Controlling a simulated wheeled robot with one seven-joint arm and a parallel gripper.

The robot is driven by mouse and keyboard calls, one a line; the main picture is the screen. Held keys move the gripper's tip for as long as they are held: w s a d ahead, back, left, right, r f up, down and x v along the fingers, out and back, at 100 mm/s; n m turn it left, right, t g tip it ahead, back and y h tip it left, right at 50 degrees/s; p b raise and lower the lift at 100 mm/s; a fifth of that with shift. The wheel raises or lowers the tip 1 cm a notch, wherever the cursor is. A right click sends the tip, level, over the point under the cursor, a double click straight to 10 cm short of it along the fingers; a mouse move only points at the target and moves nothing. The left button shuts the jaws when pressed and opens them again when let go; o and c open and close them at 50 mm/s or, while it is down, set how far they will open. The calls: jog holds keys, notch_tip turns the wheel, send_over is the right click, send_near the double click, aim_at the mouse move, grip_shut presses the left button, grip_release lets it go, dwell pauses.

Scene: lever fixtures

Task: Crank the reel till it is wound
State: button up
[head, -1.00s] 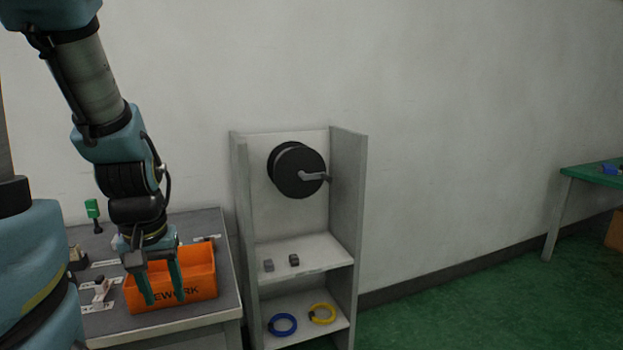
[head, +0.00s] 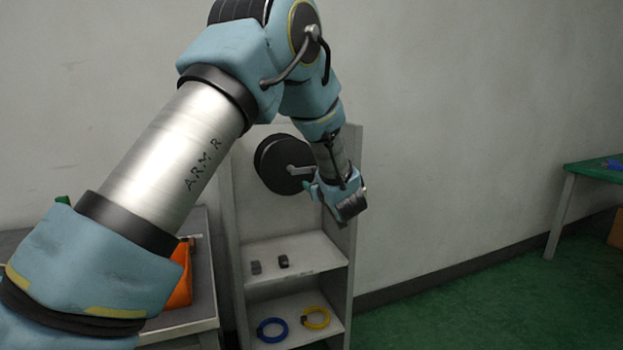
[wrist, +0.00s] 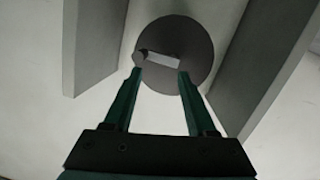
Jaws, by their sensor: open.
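The dark reel (head: 275,163) is mounted on the back panel of the grey shelf unit. Its light grey crank arm (head: 300,170) points right in the head view, and its outer end is partly hidden by my gripper. In the wrist view the reel (wrist: 190,35) is a dark disc with the crank arm (wrist: 165,60) across it. My gripper (wrist: 160,74) is open, its two green fingers reaching toward the reel, with the crank between or just beyond the tips. I cannot tell whether they touch it. In the head view its fingers are mostly hidden.
The unit's side walls (head: 349,240) flank the reel. Two small dark blocks sit on its middle shelf; a blue ring (head: 272,330) and a yellow ring (head: 316,317) lie below. An orange bin (head: 181,275) stands on the left table. A green table (head: 597,170) stands right.

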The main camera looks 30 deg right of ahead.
jog(key=s+d+n+t+y, duration=0.1)
jog(key=s+d+t+y, duration=0.1)
jog(key=s+d, duration=0.2)
jog(key=w+p, duration=0.1)
jog(key=w, duration=0.2)
jog(key=w+d, duration=0.1)
jog(key=w, duration=0.3)
jog(key=w+p, duration=0.1)
jog(key=w, duration=0.3)
jog(key=shift+d+f+p, duration=0.25)
jog(key=shift+f+p, duration=0.05)
jog(key=shift+f, duration=0.05)
jog(key=shift+c, duration=0.3)
grip_shut()
dwell(0.5)
